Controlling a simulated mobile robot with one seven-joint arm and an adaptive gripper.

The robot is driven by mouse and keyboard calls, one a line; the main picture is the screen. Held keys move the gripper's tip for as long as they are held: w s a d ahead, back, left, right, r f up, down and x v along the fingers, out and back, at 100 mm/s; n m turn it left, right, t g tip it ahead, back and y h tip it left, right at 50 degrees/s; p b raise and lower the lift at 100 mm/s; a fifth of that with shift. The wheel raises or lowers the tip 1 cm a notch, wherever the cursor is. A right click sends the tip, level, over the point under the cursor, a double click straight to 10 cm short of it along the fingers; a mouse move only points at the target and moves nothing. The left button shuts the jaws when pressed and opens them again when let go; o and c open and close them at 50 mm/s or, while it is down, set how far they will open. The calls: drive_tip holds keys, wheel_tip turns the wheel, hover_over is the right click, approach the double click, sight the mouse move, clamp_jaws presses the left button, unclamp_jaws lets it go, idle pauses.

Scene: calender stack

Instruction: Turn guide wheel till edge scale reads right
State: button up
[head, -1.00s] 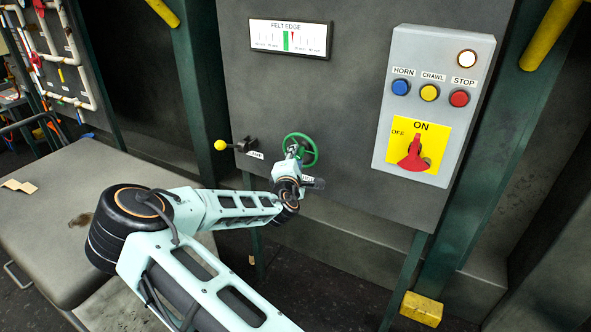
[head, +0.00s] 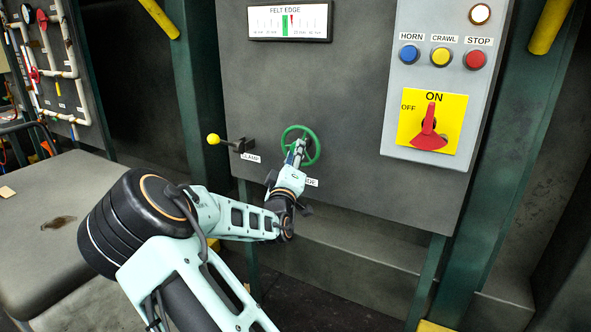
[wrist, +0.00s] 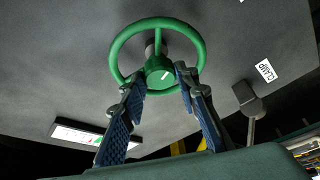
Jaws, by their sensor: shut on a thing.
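The green guide wheel (head: 313,150) stands out from the grey panel, below the felt edge scale. In the wrist view the wheel (wrist: 203,50) shows its ring, spokes and hub. My gripper (wrist: 158,86) is shut on the wheel, with one blue-padded finger on each side of its near part; the exact contact is partly hidden. In the head view my gripper (head: 298,150) reaches the wheel from below. The felt edge scale (head: 265,22) has a green band, with a red pointer just right of it. The scale (wrist: 75,134) also shows in the wrist view, too small to read.
A yellow-knobbed clamp lever (head: 228,143) is left of the wheel. A control box (head: 395,130) on the right has horn, crawl and stop buttons and a red switch (head: 428,132) pointing at ON. A grey table (head: 30,205) stands at left.

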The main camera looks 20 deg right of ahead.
drive_tip(key=shift+w+a+f+m+g+h+b, duration=0.15)
drive_tip(key=shift+m+g+h+b, duration=1.6)
drive_tip(key=shift+m, duration=2.1)
drive_tip(key=shift+w+a+r+m+g+h+b, duration=0.15)
drive_tip(key=shift+m+g+h+b, duration=0.7)
drive_tip(key=shift+m+b, duration=2.4)
drive_tip(key=shift+w+a+f+m+g+h+b, duration=0.15)
drive_tip(key=shift+m+g+h+b, duration=1.15)
drive_tip(key=shift+m, duration=3.2)
drive_tip(key=shift+d+t+h+b, duration=0.1)
drive_tip(key=shift+t+h+b, duration=0.2)
drive_tip(key=o, duration=1.1)
drive_tip(key=shift+o, duration=0.2)
